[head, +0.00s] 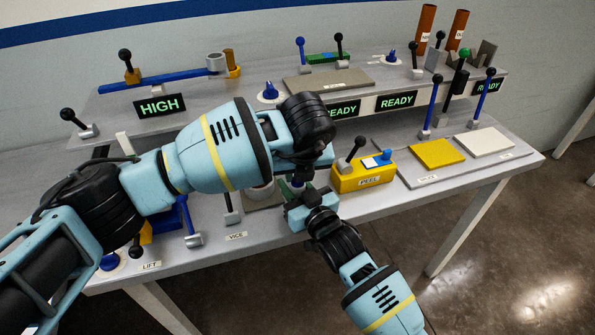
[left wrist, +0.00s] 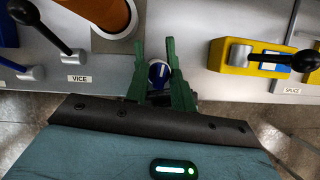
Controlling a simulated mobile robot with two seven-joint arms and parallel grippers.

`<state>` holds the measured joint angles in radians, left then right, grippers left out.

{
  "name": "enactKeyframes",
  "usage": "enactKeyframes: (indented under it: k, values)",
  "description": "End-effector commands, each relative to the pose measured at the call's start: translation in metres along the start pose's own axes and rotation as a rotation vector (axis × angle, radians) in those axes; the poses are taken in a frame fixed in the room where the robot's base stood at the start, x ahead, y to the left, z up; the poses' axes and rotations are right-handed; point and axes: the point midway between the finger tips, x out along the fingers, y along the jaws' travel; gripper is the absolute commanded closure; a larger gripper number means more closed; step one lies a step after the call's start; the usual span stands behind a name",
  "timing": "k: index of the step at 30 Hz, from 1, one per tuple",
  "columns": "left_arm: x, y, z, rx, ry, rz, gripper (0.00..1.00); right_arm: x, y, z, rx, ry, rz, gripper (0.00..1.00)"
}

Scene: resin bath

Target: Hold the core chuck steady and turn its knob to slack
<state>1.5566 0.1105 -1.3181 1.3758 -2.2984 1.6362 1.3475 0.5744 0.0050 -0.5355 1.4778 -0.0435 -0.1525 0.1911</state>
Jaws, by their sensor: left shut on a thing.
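A blue round piece with a pale band (left wrist: 158,72) shows between my left gripper's green fingers (left wrist: 157,85) in the left wrist view. I take it for the chuck's knob or body but cannot tell which. In the head view a little of the blue piece (head: 297,184) shows below my left gripper (head: 299,175), which reaches down from above and is shut on it. My right gripper (head: 299,207) is close in front, lower in the picture; its fingertips are hidden, so its opening is unclear. The chuck is mostly hidden.
The yellow PEEL box (head: 366,175) with a black-knobbed lever stands close on the right. A brown cylinder (left wrist: 100,12) stands by the VICE label (left wrist: 80,78) on the left. Several levers line the bench (head: 200,262). Yellow (head: 437,152) and white pads lie further right.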

Motion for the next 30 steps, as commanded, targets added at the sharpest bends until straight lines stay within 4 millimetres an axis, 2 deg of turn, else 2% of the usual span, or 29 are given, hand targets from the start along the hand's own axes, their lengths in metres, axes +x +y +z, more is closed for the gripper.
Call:
enactKeyframes:
  k: [9,25,26,28,30]
  values:
    - [-0.0001,-0.0005,0.0008,-0.112,-0.002,0.046,0.98,-0.0003,-0.0003,0.0007,0.0,-0.001,0.0,0.98]
    - [0.0002,0.0,0.0011,-0.134,-0.002,0.056,0.98,-0.0003,-0.0003,0.0008,0.0,-0.001,0.0,0.98]
    - [0.0002,0.0,0.0011,-0.134,-0.002,0.056,0.74,-0.0003,-0.0003,0.0008,0.0,-0.001,0.0,0.98]
    - [0.0002,-0.0001,0.0011,-0.134,-0.002,0.056,0.66,-0.0003,-0.0003,0.0008,0.0,-0.001,0.0,0.98]
    - [0.0002,-0.0002,0.0009,-0.133,-0.002,0.056,0.66,-0.0003,-0.0003,0.0008,0.0,-0.001,0.0,0.98]
